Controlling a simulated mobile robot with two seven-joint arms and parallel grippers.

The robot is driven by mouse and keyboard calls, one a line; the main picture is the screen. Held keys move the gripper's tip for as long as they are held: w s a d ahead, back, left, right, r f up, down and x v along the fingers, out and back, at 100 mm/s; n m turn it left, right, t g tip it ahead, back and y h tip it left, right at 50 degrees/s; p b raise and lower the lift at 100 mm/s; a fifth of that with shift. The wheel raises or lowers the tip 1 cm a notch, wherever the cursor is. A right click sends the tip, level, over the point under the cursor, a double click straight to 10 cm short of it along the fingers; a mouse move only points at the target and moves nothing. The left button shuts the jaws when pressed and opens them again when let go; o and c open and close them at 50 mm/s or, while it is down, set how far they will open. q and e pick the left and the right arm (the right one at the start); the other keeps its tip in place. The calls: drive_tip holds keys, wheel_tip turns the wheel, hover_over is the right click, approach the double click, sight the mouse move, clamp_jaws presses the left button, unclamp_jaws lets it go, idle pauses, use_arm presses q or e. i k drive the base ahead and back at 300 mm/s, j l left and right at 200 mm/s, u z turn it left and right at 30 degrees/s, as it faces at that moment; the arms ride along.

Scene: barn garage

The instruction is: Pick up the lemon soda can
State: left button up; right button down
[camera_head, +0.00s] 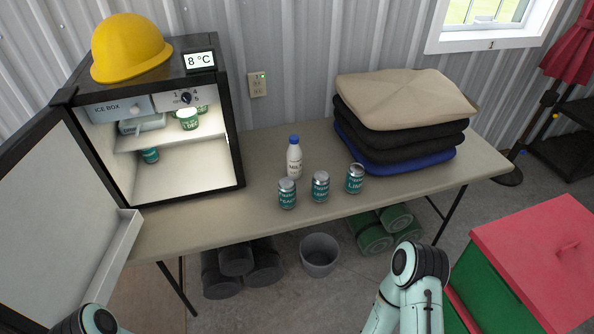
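Three teal cans with silver tops stand upright in a row on the table (237,222). The left can (287,194) has small lettering that looks like "peach". The middle can (320,187) seems to be the lemon soda can, though its lettering is hard to read. The right can (355,179) seems to read "lime". Part of my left arm shows at the bottom left edge and part of my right arm at the bottom right of centre. Neither gripper's fingers are in view, and nothing touches the cans.
A white bottle with a blue cap (294,158) stands behind the cans. An open mini fridge (238,150) stands at left, its door (50,220) swung out, with a yellow hard hat (130,48) on top. Folded blankets (400,105) lie at right. A red-lidded green chest (540,260) stands front right.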

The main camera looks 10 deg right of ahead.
sight(321, 179)
drive_tip(key=i+l, duration=0.1)
drive_tip(key=l, duration=0.3)
drive_tip(key=i+l, duration=0.15)
drive_tip(key=l, duration=0.3)
drive_tip(key=i+l, duration=0.1)
drive_tip(key=l, duration=0.3)
drive_tip(key=i+l, duration=0.1)
drive_tip(key=l, duration=0.3)
drive_tip(key=i+u, duration=0.05)
